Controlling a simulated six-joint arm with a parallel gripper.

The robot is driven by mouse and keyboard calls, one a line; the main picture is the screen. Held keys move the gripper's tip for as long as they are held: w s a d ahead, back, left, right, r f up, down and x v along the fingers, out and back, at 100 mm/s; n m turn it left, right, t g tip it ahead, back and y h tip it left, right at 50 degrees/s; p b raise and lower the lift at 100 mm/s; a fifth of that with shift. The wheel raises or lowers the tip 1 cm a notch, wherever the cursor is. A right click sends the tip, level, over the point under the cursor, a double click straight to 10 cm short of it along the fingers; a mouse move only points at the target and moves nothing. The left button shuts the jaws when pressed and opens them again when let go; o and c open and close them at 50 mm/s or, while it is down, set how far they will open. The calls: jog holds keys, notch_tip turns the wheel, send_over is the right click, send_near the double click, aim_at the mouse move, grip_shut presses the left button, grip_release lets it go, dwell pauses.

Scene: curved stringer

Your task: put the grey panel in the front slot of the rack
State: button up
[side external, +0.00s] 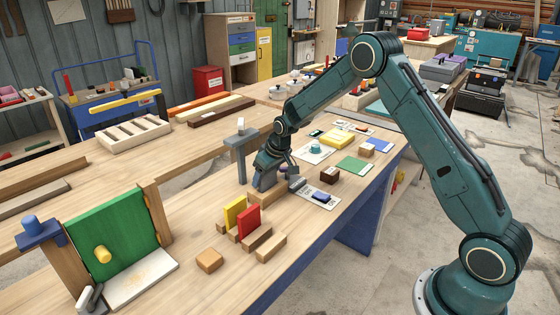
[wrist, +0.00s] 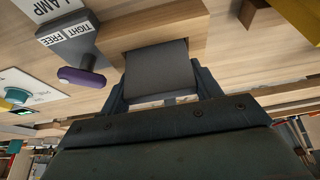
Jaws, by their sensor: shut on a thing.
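My gripper (side external: 263,188) is shut on the grey panel. The panel shows between the fingers in the wrist view (wrist: 158,68), with its far end at a pale wooden block (wrist: 165,28); I cannot tell whether it is seated there or only against it. In the side view the gripper mostly hides the panel, low over a wooden piece (side external: 262,201). In front of it is a wooden rack (side external: 257,238) with a yellow panel (side external: 235,213) and a red panel (side external: 249,221) standing upright. I cannot make out which slot is empty.
A grey T-shaped post (side external: 239,142) stands close behind the gripper. A clamp control with a purple knob (wrist: 82,78) is beside it. A loose wooden block (side external: 209,260) lies front left. A green board (side external: 113,240) stands at left. Bench is clear at front right.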

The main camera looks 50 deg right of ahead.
notch_tip(320, 180, up, 19)
jog(key=shift+r, duration=0.2)
dwell(0.4)
dwell(0.5)
jog(key=s+a+f+n+g, duration=0.4)
jog(key=s+a+n, duration=0.3)
jog(key=n, duration=1.1)
jog(key=s+a+f+n+g, duration=0.4)
jog(key=a+n, duration=0.5)
jog(key=n, duration=0.8)
jog(key=shift+s+f+n+g, duration=0.4)
jog(key=shift+s+f, duration=0.9)
jog(key=shift+s, duration=0.4)
jog(key=shift+f, duration=0.15)
